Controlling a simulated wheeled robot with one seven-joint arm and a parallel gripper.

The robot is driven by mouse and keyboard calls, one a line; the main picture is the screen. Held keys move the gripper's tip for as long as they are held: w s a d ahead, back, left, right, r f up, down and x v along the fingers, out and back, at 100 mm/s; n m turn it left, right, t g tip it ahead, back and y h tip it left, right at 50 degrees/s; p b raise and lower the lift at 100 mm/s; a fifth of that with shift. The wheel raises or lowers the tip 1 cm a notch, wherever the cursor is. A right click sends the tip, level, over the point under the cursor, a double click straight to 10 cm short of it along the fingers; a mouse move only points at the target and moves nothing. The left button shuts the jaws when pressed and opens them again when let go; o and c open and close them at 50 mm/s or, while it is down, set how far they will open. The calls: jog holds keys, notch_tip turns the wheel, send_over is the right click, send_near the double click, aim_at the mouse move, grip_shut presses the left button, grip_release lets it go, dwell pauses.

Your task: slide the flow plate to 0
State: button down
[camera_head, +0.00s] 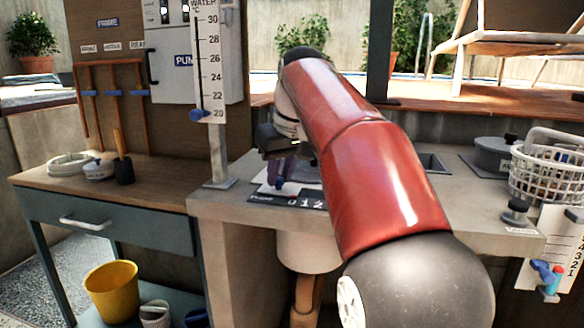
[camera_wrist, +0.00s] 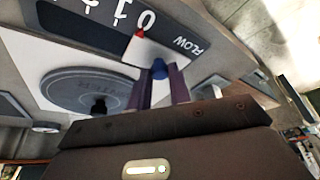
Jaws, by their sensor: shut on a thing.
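The flow plate (camera_wrist: 175,55) is a pale sliding plate with a blue knob (camera_wrist: 159,69) and a red pointer (camera_wrist: 140,33). In the wrist view its dark scale strip (camera_wrist: 85,28) reads FLOW and has white digits. The red pointer is close beside the 0; I cannot tell whether it lines up exactly. My gripper (camera_wrist: 161,88) is shut on the blue knob, one purple finger on each side.
A round grey lid (camera_wrist: 95,90) lies beside the plate in the wrist view. In the head view, a thermometer board (camera_head: 208,60) on a post stands left of my gripper, and a white basket (camera_head: 545,170) stands on the counter at right.

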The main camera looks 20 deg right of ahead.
jog(key=shift+w+a, duration=0.1)
jog(key=shift+a, duration=0.1)
jog(key=c, duration=1.3)
grip_release()
jog(key=p+v, duration=0.1)
jog(key=v, duration=0.6)
jog(key=shift+r+p, duration=0.35)
jog(key=s+a+f+m, duration=0.1)
jog(key=s+f, duration=1)
jog(key=f, duration=0.2)
jog(key=s+a+f+m+t, duration=0.1)
jog(key=s+a+f, duration=0.1)
jog(key=s+f, duration=1)
notch_tip(320, 180, down, 2)
jog(key=shift+s+a+f+h, duration=0.2)
jog(key=shift+a+f+h, duration=0.05)
jog(key=shift+a+h, duration=0.15)
